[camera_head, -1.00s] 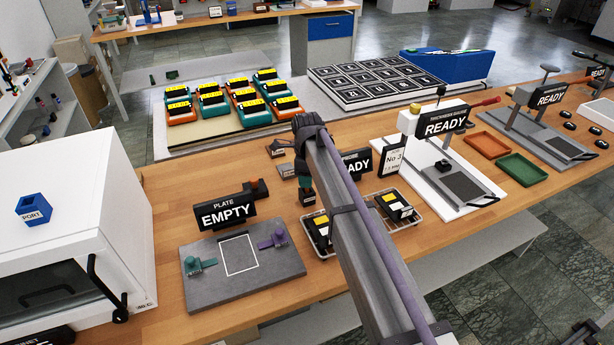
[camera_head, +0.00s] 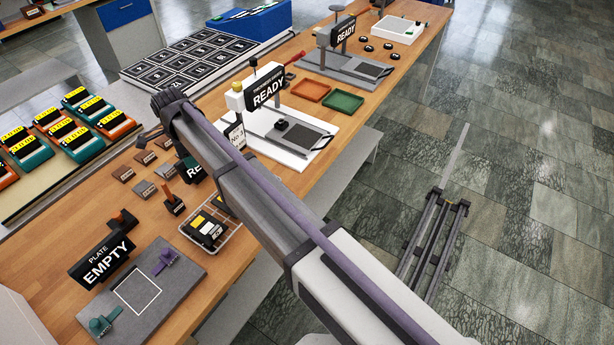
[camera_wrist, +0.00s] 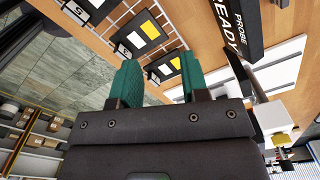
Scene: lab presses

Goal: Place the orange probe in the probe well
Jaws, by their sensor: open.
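I cannot pick out the orange probe with certainty. A small dark block with an upright orange-brown piece (camera_head: 172,203) stands on the bench in the head view. A black sign reading PROBE READY (camera_wrist: 235,30) is at the upper right of the wrist view, and my arm partly hides it in the head view (camera_head: 190,170). No probe well can be told apart. The arm hides the gripper's fingers in the head view.
A wire rack (camera_head: 237,226) with a labelled device is beside my arm. Several small tiles (camera_head: 145,157) lie left of it. The EMPTY plate fixture (camera_head: 180,290) is at the lower left. A white thickness gauge (camera_head: 268,138), an orange tray (camera_head: 311,91) and a green tray (camera_head: 343,103) are farther right.

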